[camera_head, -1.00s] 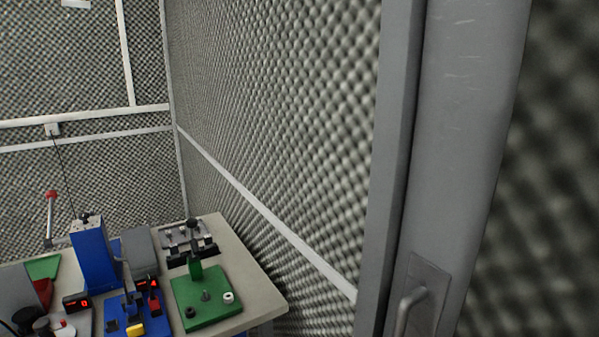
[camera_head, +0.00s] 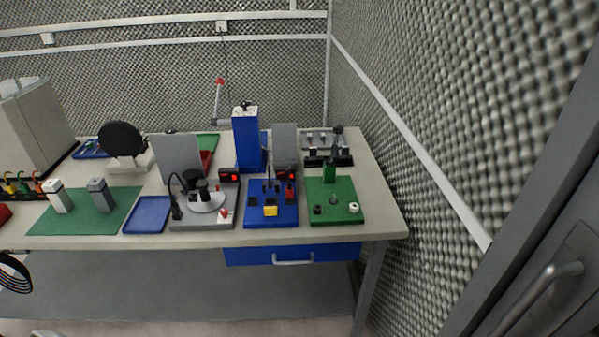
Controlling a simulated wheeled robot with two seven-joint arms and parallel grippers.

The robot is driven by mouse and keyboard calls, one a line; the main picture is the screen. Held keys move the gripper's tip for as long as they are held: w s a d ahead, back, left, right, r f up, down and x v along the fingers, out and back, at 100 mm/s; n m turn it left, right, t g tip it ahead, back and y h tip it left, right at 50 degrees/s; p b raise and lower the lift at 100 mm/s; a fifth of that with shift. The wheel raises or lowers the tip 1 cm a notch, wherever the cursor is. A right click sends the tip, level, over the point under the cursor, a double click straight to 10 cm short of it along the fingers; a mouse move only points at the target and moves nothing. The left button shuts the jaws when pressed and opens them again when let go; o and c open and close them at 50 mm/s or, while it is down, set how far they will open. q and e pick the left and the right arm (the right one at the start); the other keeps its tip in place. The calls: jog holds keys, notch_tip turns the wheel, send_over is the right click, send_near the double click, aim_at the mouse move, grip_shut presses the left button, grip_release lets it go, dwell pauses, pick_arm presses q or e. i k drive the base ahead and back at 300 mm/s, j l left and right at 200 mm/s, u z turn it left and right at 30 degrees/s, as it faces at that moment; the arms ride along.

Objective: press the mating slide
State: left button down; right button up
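Several small fixtures stand on a workbench (camera_head: 285,236) ahead of me. A blue base plate (camera_head: 284,215) carries small black parts, a red part (camera_head: 289,192) and a yellow block (camera_head: 270,210). I cannot tell for sure which part is the mating slide; the blue fixture may hold it. To its right is a green base (camera_head: 336,213) with a green post, a black knob and small round parts. To its left is a grey fixture (camera_head: 192,222) with a round plate. Neither gripper can be made out in view.
A tall blue press-like unit (camera_head: 246,145) with a red-tipped lever stands behind. A blue tray (camera_head: 148,214) and green mat (camera_head: 70,223) lie left. A foam wall (camera_head: 440,110) closes the right side; a grey door with a handle (camera_head: 545,285) is near at right.

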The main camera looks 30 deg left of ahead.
aim_at(271, 207)
jog(key=l+u, duration=0.1)
jog(key=u, duration=0.25)
jog(key=l+u, duration=0.1)
jog(key=u, duration=0.25)
jog(key=l+u, duration=0.1)
jog(key=u, duration=0.25)
